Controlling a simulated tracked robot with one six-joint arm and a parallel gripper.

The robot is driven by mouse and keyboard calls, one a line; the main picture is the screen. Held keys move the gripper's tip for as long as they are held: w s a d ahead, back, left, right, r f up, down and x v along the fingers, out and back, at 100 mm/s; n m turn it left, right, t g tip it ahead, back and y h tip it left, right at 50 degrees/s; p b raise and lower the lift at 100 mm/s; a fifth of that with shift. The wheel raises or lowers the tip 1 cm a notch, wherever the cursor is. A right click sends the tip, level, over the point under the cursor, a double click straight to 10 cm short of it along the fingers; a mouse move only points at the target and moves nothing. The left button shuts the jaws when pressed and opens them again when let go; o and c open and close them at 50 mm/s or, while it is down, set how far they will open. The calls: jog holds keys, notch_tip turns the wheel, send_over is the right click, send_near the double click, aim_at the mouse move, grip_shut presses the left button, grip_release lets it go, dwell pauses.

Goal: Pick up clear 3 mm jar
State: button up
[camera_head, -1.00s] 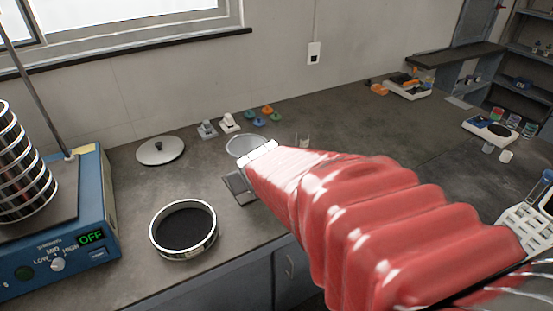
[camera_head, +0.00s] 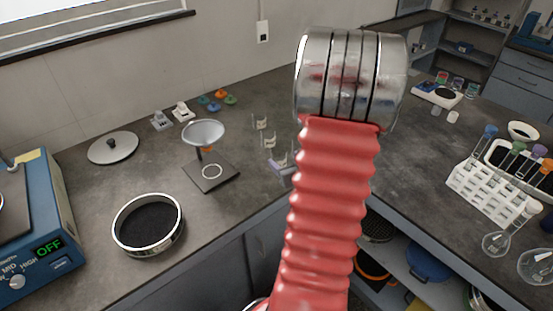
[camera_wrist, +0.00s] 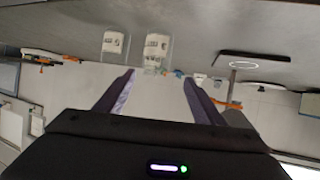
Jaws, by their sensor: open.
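Small clear jars with white labels stand on the bench in the head view, one at the back (camera_head: 261,123), one in the middle (camera_head: 269,141) and what seems a third at my gripper (camera_head: 279,165). In the wrist view, which looks upside down, one labelled jar (camera_wrist: 115,44) is left of centre. Another (camera_wrist: 156,46) lies ahead between the finger lines of my gripper (camera_wrist: 160,76), with clear glass overlapping it. My fingers are apart with nothing between them. The labels are too small to read, so I cannot tell which is the 3 mm jar. My arm hides part of the bench.
A funnel on a stand (camera_head: 204,133) is left of the jars, with a black-meshed sieve (camera_head: 148,224) and a lid (camera_head: 114,148) further left. The blue shaker (camera_head: 38,235) shows OFF. A white tube rack (camera_head: 490,195) is at right. The bench edge is close to my gripper.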

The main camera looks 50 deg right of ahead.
aim_at(276, 153)
jog(key=shift+s+d+f+t, duration=0.35)
jog(key=shift+s+f, duration=0.1)
jog(key=shift+s, duration=0.2)
jog(key=shift+x, duration=4.35)
jog(key=shift+f+x, duration=0.1)
jog(key=shift+x, duration=1.2)
jog(key=shift+f+x, duration=0.15)
jog(key=shift+x, duration=1.15)
jog(key=shift+s, duration=0.1)
